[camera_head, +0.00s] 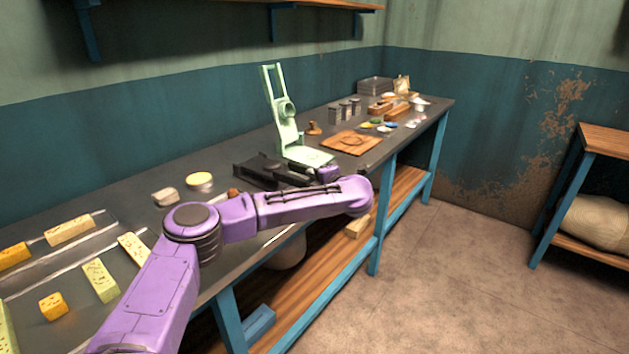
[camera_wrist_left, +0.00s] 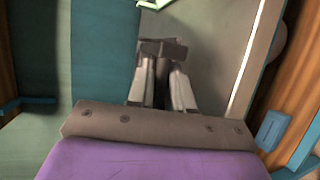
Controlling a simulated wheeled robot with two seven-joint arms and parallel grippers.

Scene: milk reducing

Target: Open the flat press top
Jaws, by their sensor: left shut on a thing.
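A dark flat press (camera_head: 258,170) lies low on the workbench, and its top looks down or nearly down. My left gripper (camera_head: 322,174) is at its right end, partly hidden by my purple wrist. In the left wrist view, my left gripper (camera_wrist_left: 160,48) has its fingers close together at a small dark grey piece. It looks shut on the press's top or handle, but the exact contact is not clear. My right gripper does not show.
A pale green upright device (camera_head: 281,115) stands just behind the press. A wooden board (camera_head: 350,144) lies to its right, with metal canisters (camera_head: 345,111) behind. Yellow blocks (camera_head: 70,230) lie at the left. The workbench's front edge is close below my forearm.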

